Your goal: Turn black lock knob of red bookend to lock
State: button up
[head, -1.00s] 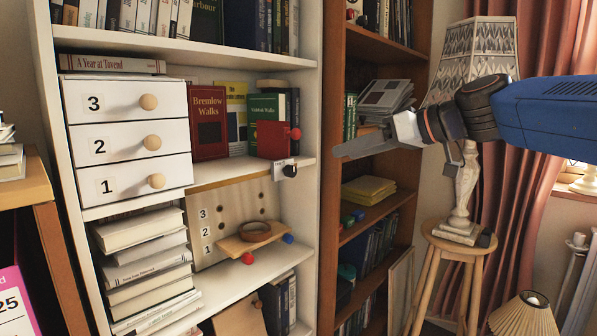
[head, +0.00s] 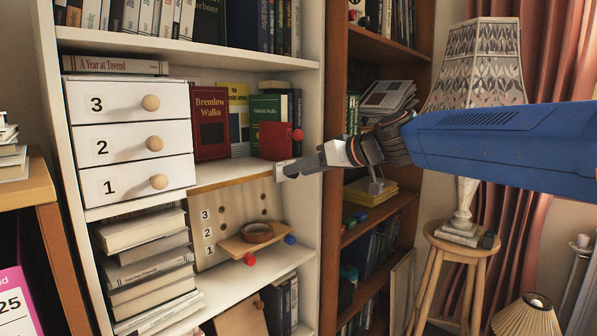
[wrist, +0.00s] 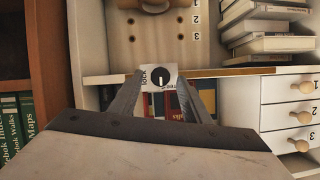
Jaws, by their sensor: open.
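The red bookend (head: 272,143) stands on the white shelf at the right end of a short row of books in the head view, with a red ball on its right side. Its black lock knob (wrist: 160,76) is on a pale label plate (wrist: 146,77) in the wrist view, with a white mark pointing down in the picture. Lettering at left reads like "LOCK"; the right lettering is unclear. My gripper (wrist: 161,88) is open, with a finger on each side of the knob; contact cannot be told. In the head view my gripper (head: 287,171) hides the knob.
White numbered drawers (head: 130,138) stand left of the books. A pegboard (head: 208,226) with a small wooden shelf is below. The brown bookcase (head: 352,240) and a lamp (head: 474,80) are to the right. The space in front of the shelf edge looks clear.

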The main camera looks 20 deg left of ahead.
jog(key=shift+x, duration=0.85)
jog(key=c, duration=1)
jog(key=shift+c, duration=0.2)
jog(key=shift+w+d+f+m+g+y, duration=0.15)
jog(key=shift+m+g+y, duration=0.7)
jog(key=shift+m, duration=1.5)
jog(key=shift+w+a+f+m+g+y, duration=0.15)
jog(key=shift+m+g+y, duration=0.7)
jog(key=shift+m, duration=1.45)
jog(key=shift+d+f+m+g+y, duration=0.1)
jog(key=shift+f+m+g+y, duration=0.25)
jog(key=shift+m+y, duration=1.45)
jog(key=shift+r+m+h, duration=0.1)
jog(key=shift+m+h, duration=0.4)
jog(key=shift+m, duration=0.25)
